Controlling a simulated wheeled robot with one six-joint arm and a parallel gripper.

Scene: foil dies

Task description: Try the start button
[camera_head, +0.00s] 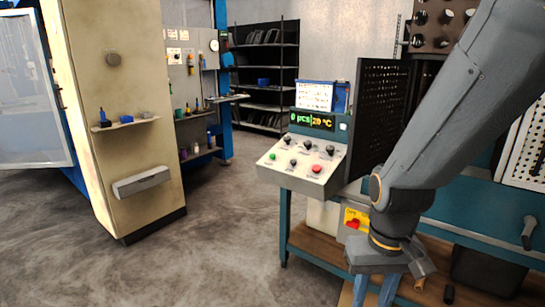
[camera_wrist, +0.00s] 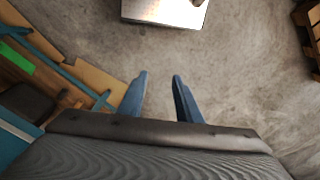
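A sloped white control panel (camera_head: 302,165) stands at the middle of the head view, on a teal machine. A green button (camera_head: 272,156) is at its lower left and a red button (camera_head: 316,168) at its lower right, with several dark knobs on it. The labels are too small to read, so I cannot confirm which is the start button; the green one is the only green one. My gripper (camera_head: 375,290) hangs pointing down, to the right of and nearer than the panel. In the wrist view my gripper (camera_wrist: 160,85) has its two blue fingers apart with nothing between them.
A lit display (camera_head: 312,121) sits above the panel. A yellow plate with a red switch (camera_head: 354,221) is below it, near my arm. A dark perforated door (camera_head: 381,115) stands open behind. A beige cabinet (camera_head: 130,150) is at left, with open floor (camera_head: 220,240) between.

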